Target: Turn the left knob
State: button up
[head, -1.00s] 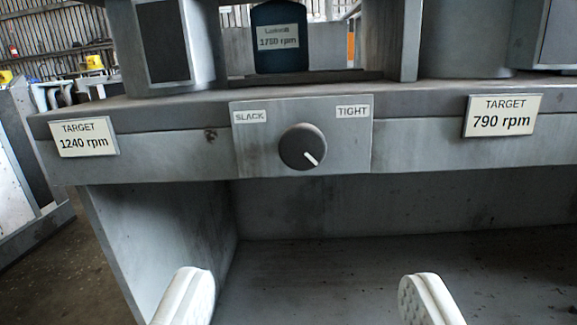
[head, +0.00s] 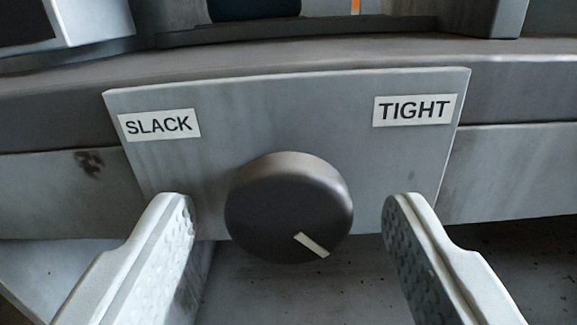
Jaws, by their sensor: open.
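A dark round knob (head: 285,205) sits on a grey plate (head: 290,110) in the head view. The plate has a SLACK label (head: 159,125) at its left and a TIGHT label (head: 414,109) at its right. The knob's white pointer mark (head: 312,245) points down and to the right. My gripper (head: 288,215) is open, with one white finger on each side of the knob. Gaps show between both fingers and the knob. I cannot tell whether the fingertips reach as deep as the knob. No second knob shows.
A grey ledge (head: 300,57) runs above the plate, with the base of a dark blue object (head: 253,8) behind it. Grey posts stand at the upper left and upper right. Below the beam is an open recess (head: 290,295).

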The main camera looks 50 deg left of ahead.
jog(key=shift+w+a, duration=0.3)
jog(key=shift+a, duration=0.05)
jog(key=c, duration=1)
jog(key=shift+o, duration=0.2)
